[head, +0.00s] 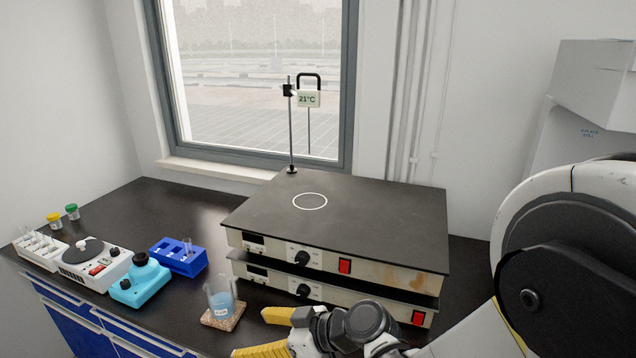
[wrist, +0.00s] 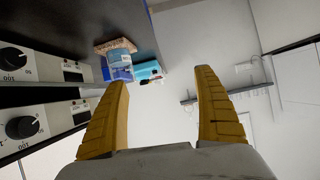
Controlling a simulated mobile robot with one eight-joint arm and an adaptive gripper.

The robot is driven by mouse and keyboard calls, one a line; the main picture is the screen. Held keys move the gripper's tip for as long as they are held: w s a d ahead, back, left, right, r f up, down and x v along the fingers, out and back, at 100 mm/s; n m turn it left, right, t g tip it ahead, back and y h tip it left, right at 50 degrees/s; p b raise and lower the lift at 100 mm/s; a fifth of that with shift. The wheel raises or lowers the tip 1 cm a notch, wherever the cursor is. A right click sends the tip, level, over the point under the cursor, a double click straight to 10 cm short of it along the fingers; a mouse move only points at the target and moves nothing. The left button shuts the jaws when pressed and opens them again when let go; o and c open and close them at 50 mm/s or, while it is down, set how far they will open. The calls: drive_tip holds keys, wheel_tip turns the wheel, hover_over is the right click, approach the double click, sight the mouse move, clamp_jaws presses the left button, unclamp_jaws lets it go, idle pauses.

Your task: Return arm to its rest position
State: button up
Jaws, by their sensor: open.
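My gripper (head: 272,333) has yellow fingers and is low in front of the stacked hot plates in the head view. In the wrist view my gripper (wrist: 162,112) shows its two fingers wide apart with nothing between them. My arm comes in from the right side of the head view. The fingers are apart from the beaker and the bench objects.
Two stacked hot plates (head: 380,225) stand on the dark bench. A beaker of blue liquid (head: 221,300) sits on a cork mat (head: 223,318) left of my gripper. A blue rack (head: 178,257), a turquoise device (head: 140,281) and a white device (head: 92,262) stand further left. A thermometer (head: 309,98) stands behind.

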drive_tip(key=s+d+r+m+t+h, duration=0.1)
drive_tip(key=s+d+r+m+h, duration=0.1)
drive_tip(key=d, duration=0.8)
drive_tip(key=s+d+r+m+t+h, duration=0.1)
drive_tip(key=s+d+r+m+h, duration=0.2)
drive_tip(key=d, duration=0.7)
drive_tip(key=s+d+r+m+h, duration=0.2)
drive_tip(key=s+d+m+h, duration=0.3)
drive_tip(key=d+m, duration=0.3)
drive_tip(key=shift+d+r+t+h, duration=0.15)
drive_tip(key=shift+d+t+h, duration=0.25)
drive_tip(key=shift+d+h, duration=0.6)
drive_tip(key=shift+d, duration=0.15)
